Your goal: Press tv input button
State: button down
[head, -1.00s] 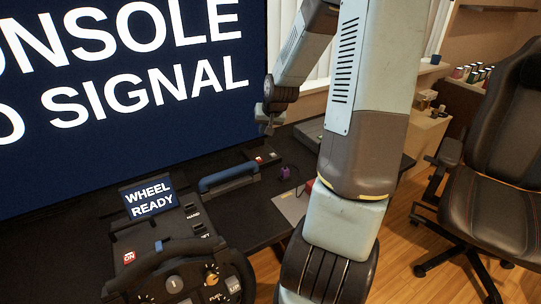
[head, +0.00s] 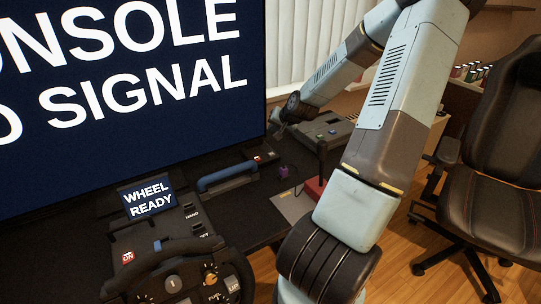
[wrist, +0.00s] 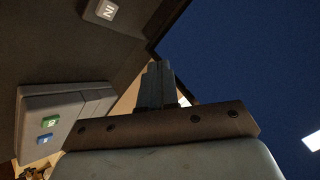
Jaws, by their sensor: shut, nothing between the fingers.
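The TV (head: 130,125) fills the left of the head view, its dark blue screen reading "SIGNAL" and part of "CONSOLE". A white button marked "IN" (wrist: 105,10) shows at the top left of the wrist view on a dark surface. A small dark box with red and pale marks (head: 262,157) sits by the TV's lower right corner; its lettering is too small to read in the head view. My gripper (head: 279,132) is beside the TV's right edge, above the desk. In the wrist view its fingers (wrist: 157,85) are shut and empty, apart from the "IN" button.
A grey box with green and blue buttons (wrist: 60,113) stands behind my gripper. A blue handle (head: 228,176), a purple item (head: 283,171) and the racing wheel (head: 180,275) are on the desk. A black chair (head: 495,190) stands at right.

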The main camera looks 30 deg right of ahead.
aim_at(273, 155)
jog(key=shift+f, duration=0.15)
jog(key=shift+f, duration=4.25)
jog(key=shift+f, duration=0.1)
jog(key=shift+f, duration=0.25)
jog(key=shift+f, duration=0.4)
jog(key=shift+r, duration=0.85)
